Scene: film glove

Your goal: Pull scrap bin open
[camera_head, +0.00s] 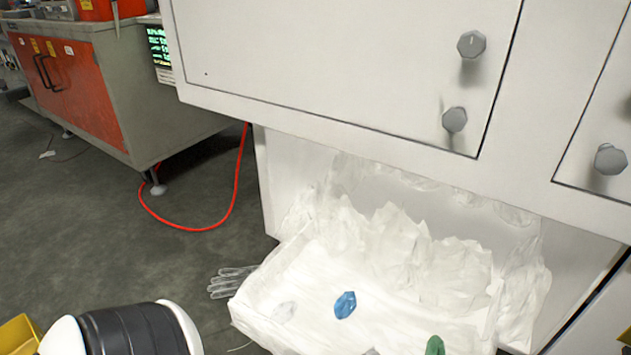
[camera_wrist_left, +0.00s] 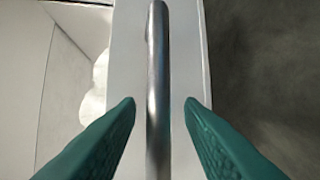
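The scrap bin (camera_head: 300,318) is white and sits low in the white cabinet. It stands out from the opening, with crumpled clear film (camera_head: 400,250) heaped behind its front part. In the left wrist view a metal bar handle (camera_wrist_left: 157,60) runs along a pale panel (camera_wrist_left: 190,50). My left gripper (camera_wrist_left: 159,103) is open, with one green finger on each side of the handle and a gap showing on both sides. In the head view a small green piece (camera_head: 435,346) shows at the bottom edge; I cannot tell if it is a fingertip. My right gripper is not in view.
The cabinet (camera_head: 330,60) has grey knobs (camera_head: 471,44) above the bin. A clear glove (camera_head: 232,281) lies left of the bin. A blue piece (camera_head: 345,304) shows on the bin. A red hose (camera_head: 200,228) curves over the open floor near a red-doored bench (camera_head: 75,90).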

